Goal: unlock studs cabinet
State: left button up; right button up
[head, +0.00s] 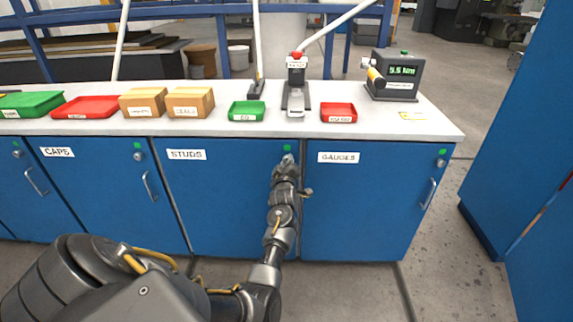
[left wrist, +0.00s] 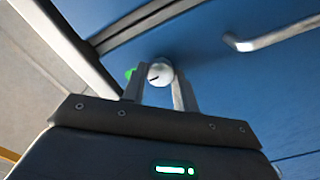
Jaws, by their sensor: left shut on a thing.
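The STUDS cabinet has a blue door (head: 215,205) with a white STUDS label (head: 187,154). A green dot (head: 287,147) shows at its upper right corner. My left gripper (head: 287,161) is just below that dot and hides the lock in the head view. In the left wrist view, a round silver lock knob (left wrist: 160,73) with a short dark slot sits between the fingertips, and my left gripper is shut on it. Part of the green dot (left wrist: 131,74) shows beside the left finger. A silver bar handle (left wrist: 280,33) is apart from the gripper. My right gripper is out of view.
The GAUGES door (head: 365,205) is shut at right, the CAPS door (head: 95,185) at left. The worktop (head: 220,127) above holds trays, boxes and devices. A tall blue cabinet (head: 520,150) stands at far right, with bare floor before it.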

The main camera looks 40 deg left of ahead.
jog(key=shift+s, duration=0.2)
pick_arm(q)
jog(key=o, duration=1)
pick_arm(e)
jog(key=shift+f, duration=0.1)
pick_arm(q)
jog(key=p+v, duration=0.7)
jog(key=v, duration=0.3)
jog(key=shift+s+d, duration=0.25)
jog(key=shift+s, duration=0.05)
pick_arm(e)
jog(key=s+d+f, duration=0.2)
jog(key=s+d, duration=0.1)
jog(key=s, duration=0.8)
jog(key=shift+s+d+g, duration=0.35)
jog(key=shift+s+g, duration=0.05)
